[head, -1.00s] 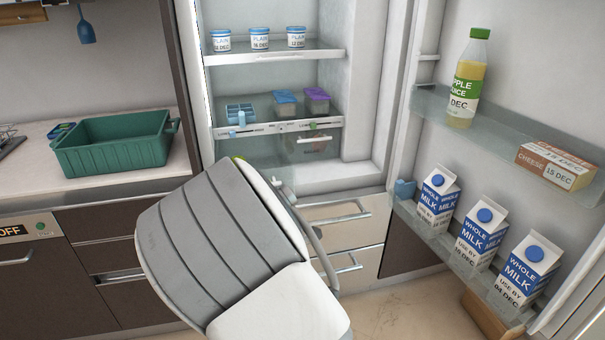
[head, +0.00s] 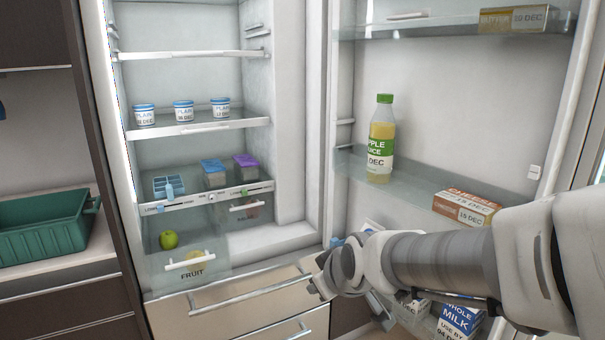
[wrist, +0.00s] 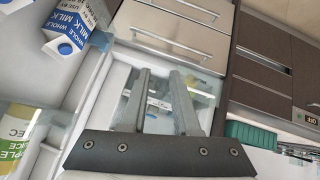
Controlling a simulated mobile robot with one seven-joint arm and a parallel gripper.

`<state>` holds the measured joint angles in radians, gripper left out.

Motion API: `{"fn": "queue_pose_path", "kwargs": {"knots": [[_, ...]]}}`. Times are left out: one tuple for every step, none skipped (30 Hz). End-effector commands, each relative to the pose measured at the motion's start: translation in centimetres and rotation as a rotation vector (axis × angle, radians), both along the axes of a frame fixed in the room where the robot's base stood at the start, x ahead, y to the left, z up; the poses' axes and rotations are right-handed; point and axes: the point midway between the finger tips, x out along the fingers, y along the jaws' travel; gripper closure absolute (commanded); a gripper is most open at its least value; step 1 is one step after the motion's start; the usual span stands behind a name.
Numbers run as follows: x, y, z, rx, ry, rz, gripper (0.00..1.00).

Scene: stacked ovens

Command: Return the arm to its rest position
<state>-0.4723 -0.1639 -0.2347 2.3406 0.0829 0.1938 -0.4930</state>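My arm (head: 440,262) reaches in from the right of the head view, across the lower shelf of the open fridge door. My gripper (head: 318,278) is at its left end, in front of the freezer drawers. In the wrist view my gripper (wrist: 161,74) has its two fingers apart with nothing held between them. Behind the fingers are the fridge opening and the drawer fronts (wrist: 180,35). The arm hides part of the milk cartons (head: 460,322) on the door's lower shelf.
The fridge door stands open on the right, with apple juice (head: 381,140) and a cheese box (head: 466,207) on its shelf. Drawer handles (head: 250,288) stick out near my gripper. A green crate (head: 40,235) sits on the left counter.

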Motion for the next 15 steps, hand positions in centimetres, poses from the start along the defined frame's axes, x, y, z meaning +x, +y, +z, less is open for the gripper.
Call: {"fn": "queue_pose_path", "kwargs": {"knots": [[-1.5,-1.5,0.9,0.031,0.026,-0.048,0.70],[-2.4,-2.2,1.3,0.046,0.045,-0.074,0.70],[-3.7,-3.0,1.7,0.064,0.071,-0.110,0.70],[-4.7,-3.7,1.9,0.077,0.090,-0.137,0.70],[-5.7,-4.3,2.2,0.089,0.107,-0.165,0.70],[-7.1,-5.2,2.5,0.103,0.132,-0.203,0.70],[-8.1,-5.7,2.6,0.112,0.149,-0.232,0.70],[-9.1,-6.3,2.8,0.120,0.165,-0.262,0.70],[-10.4,-7.0,3.0,0.129,0.185,-0.300,0.70],[-11.4,-7.5,3.0,0.134,0.199,-0.328,0.70],[-12.4,-7.9,3.1,0.140,0.213,-0.358,0.70],[-13.6,-8.4,3.2,0.146,0.229,-0.395,0.70],[-14.5,-8.8,3.2,0.150,0.241,-0.423,0.70],[-15.3,-9.2,3.2,0.152,0.253,-0.450,0.70],[-16.5,-9.6,3.2,0.155,0.267,-0.487,0.70]]}}
